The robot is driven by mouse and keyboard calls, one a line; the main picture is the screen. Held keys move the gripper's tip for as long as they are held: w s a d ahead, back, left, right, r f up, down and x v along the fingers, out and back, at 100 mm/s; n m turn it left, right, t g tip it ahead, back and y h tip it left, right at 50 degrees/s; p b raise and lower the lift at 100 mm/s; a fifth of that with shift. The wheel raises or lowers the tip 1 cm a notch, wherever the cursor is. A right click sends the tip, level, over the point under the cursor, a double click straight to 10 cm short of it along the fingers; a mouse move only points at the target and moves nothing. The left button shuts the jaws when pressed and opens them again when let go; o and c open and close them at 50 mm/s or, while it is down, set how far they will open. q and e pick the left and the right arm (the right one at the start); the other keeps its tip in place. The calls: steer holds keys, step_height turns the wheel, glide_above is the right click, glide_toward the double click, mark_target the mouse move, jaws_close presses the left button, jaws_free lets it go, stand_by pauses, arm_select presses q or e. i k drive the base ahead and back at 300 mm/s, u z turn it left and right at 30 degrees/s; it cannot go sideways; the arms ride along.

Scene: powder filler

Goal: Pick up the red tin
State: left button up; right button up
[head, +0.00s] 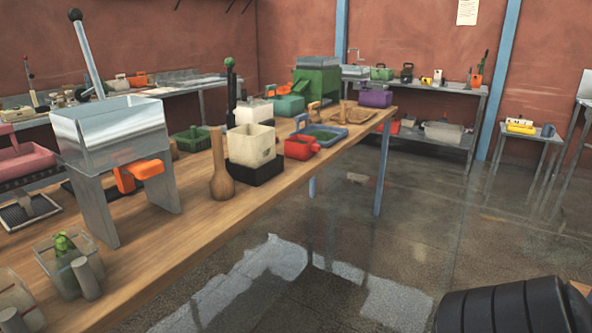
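A small red open-topped container (300,148), likely the red tin, stands on the long wooden table (230,205) near its front edge, towards the far half. A rounded red part sticks out on its right side. It stands just right of a cream box on a black base and in front of a blue tray, apart from any gripper. Neither of my grippers is in view. A dark ribbed part at the lower right corner may be my own arm.
The cream box (251,145), a wooden pestle-shaped piece (221,180) and the blue tray (322,137) crowd around the red container. The wet floor (400,240) right of the table is open.

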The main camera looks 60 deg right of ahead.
mark_target(301, 147)
steer(key=i, duration=0.45)
steer(key=z, duration=2.1)
